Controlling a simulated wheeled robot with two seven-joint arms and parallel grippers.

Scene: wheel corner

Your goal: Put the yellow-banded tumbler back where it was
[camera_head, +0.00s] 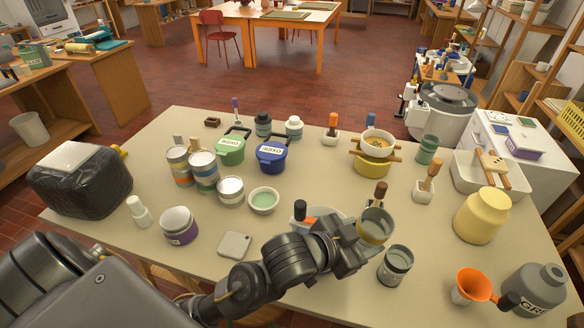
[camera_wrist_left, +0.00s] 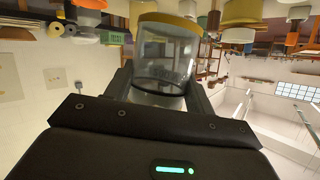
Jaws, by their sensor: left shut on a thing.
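The yellow-banded tumbler (camera_head: 375,227) is a clear, greyish glass held over the front right part of the table. In the wrist view the tumbler (camera_wrist_left: 167,52) sits between the two fingers, with its yellow band at the top of the picture. My left gripper (camera_head: 350,240) reaches in from the left and is shut on it. The gripper (camera_wrist_left: 158,88) also shows in the wrist view, a finger on each side of the glass. The head view does not make clear how high the tumbler is above the table. My right gripper is not in view.
A grey jar (camera_head: 396,264) stands just right of the held tumbler. A brush in a white holder (camera_head: 423,192), a yellow jar (camera_head: 482,215) and an orange funnel (camera_head: 474,286) stand farther right. Some table (camera_head: 340,300) in front is bare.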

